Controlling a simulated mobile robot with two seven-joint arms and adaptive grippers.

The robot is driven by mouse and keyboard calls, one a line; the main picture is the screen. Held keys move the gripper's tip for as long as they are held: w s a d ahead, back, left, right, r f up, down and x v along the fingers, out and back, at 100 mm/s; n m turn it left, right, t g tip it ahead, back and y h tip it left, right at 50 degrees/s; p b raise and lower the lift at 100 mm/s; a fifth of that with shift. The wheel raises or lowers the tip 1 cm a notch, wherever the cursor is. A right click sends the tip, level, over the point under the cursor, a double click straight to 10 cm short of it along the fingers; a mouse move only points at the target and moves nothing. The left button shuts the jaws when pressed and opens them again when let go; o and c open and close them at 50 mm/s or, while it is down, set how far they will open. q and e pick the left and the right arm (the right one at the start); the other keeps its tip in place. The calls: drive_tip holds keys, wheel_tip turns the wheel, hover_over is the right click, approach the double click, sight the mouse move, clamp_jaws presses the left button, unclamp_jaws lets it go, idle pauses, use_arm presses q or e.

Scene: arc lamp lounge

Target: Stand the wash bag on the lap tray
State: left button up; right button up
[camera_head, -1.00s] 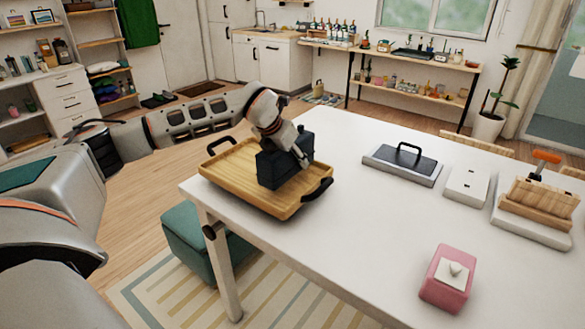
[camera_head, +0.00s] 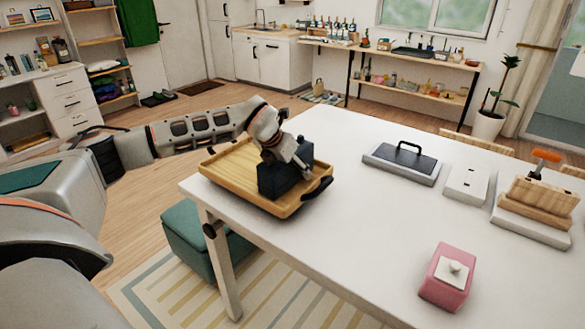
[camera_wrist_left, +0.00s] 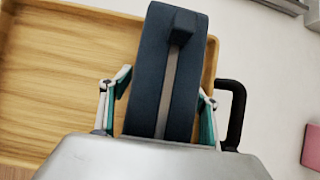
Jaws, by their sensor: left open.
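The dark navy wash bag (camera_head: 284,180) stands upright on the wooden lap tray (camera_head: 225,171), towards the tray's right end. My left gripper (camera_head: 298,160) is open, with its fingers on either side of the bag and its body hiding part of the bag's top. In the left wrist view the bag (camera_wrist_left: 150,85) lies between the two fingers of the gripper (camera_wrist_left: 162,100), and the tray (camera_wrist_left: 60,75) shows beneath. I cannot tell whether a finger still touches the bag. My right gripper is not in view.
The tray has black handles and sits at the white table's (camera_head: 370,240) left corner. A pink box (camera_head: 447,280), a grey handled slab (camera_head: 403,163), a white box (camera_head: 466,184) and a wooden rack (camera_head: 537,203) stand to the right. A green stool (camera_head: 190,240) is below.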

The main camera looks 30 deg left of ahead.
sight(287, 167)
use_arm(q)
drive_tip(key=shift+r, duration=0.25)
drive_tip(key=b+v, duration=0.1)
drive_tip(key=v, duration=0.9)
drive_tip(key=shift+s+r, duration=0.45)
drive_tip(key=shift+r, duration=0.2)
drive_tip(key=shift+s+r, duration=0.1)
drive_tip(key=shift+r, duration=0.05)
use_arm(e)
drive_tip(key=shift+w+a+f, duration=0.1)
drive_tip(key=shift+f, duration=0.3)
